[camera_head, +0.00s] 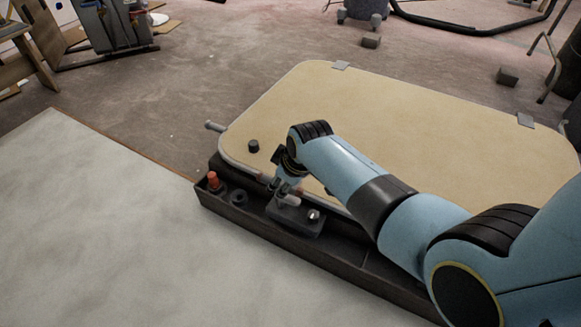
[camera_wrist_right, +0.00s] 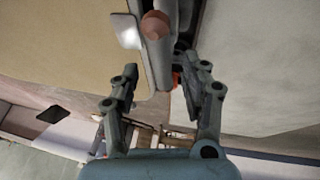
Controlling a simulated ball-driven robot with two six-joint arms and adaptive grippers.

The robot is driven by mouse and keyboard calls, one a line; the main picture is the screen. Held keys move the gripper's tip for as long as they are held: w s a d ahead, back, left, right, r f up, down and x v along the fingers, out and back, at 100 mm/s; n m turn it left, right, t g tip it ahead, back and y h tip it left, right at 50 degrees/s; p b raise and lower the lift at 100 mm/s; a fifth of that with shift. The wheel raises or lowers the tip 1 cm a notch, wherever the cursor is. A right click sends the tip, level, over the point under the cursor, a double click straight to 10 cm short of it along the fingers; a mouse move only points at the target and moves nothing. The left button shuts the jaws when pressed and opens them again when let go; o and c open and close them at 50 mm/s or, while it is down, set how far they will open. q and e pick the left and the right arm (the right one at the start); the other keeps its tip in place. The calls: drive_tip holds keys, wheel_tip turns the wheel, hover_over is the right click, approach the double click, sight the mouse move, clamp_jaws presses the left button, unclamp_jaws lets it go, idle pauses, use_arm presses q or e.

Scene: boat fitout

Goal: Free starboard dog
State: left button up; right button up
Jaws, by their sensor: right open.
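A cream hatch panel (camera_head: 370,125) with rounded corners lies behind a dark tray. A small handle with a reddish end (camera_head: 265,178), which looks like a dog, sits at the panel's near edge, partly hidden by my right gripper (camera_head: 284,188). In the right wrist view, a grey bar with a reddish-brown round end (camera_wrist_right: 155,25) lies ahead of my right gripper (camera_wrist_right: 160,76). The fingers are spread, with nothing held between them. I cannot tell whether a finger touches the bar. My left gripper is out of view.
The dark tray (camera_head: 330,256) holds an orange-red knobbed part (camera_head: 213,181), a dark ring (camera_head: 238,197) and a grey block (camera_head: 292,222). The pale surface (camera_head: 100,230) is clear.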

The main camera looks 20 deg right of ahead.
drive_tip(key=v, duration=0.8)
drive_tip(key=shift+r, duration=0.25)
drive_tip(key=shift+d, duration=0.1)
